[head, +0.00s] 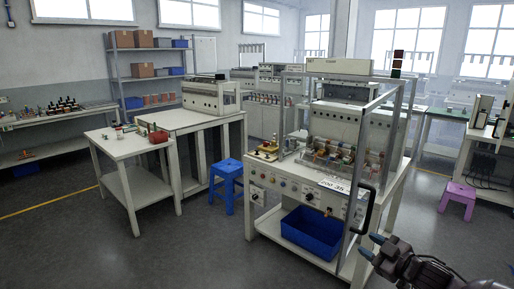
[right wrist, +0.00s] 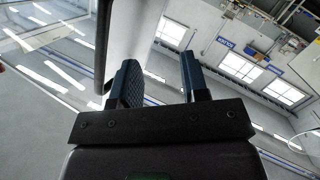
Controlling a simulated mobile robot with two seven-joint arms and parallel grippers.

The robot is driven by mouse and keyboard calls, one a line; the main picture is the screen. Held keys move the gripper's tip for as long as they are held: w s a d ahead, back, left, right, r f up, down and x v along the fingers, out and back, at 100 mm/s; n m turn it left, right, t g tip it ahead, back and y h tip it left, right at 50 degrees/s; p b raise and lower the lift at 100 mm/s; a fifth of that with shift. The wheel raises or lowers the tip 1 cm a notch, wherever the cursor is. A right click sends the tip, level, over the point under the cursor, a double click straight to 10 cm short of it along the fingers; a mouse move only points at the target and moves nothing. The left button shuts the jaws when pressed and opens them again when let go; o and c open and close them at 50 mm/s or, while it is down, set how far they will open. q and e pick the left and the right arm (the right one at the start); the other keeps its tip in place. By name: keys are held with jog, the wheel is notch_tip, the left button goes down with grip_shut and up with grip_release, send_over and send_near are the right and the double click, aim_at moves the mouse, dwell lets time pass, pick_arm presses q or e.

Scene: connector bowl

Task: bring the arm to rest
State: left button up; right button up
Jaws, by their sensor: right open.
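My right gripper (head: 372,248) is at the lower right of the head view, in front of the right side of the test bench (head: 300,190). Its two blue-tipped fingers are apart. In the right wrist view the fingers (right wrist: 158,85) stand apart with nothing between them, and windows and ceiling show behind. A dark handle on the bench frame (head: 362,210) is close above the gripper in the head view; I cannot tell whether they touch. My left gripper is not in view.
A blue bin (head: 311,232) sits on the bench's lower shelf. A blue stool (head: 226,183) stands left of the bench and a purple stool (head: 457,200) to the right. A white side table (head: 128,148) is further left. The floor at lower left is clear.

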jog(key=s+a+f+m+h, duration=0.3)
jog(key=s+a+f, duration=0.35)
jog(key=s, duration=0.25)
jog(key=s+d+f+m+g+h, duration=0.1)
jog(key=s+f+m, duration=0.1)
jog(key=s+f, duration=0.2)
jog(key=s+d+f+m+h, duration=0.1)
jog(key=s+f, duration=0.4)
jog(key=s, duration=0.6)
jog(key=s+d+f+m+g+h, duration=0.1)
jog(key=s+f+m+h, duration=0.2)
jog(key=s, duration=0.4)
jog(key=shift+s+d+f+m+g, duration=0.15)
jog(key=shift+d+f+m+g, duration=0.15)
jog(key=shift+f+m, duration=0.6)
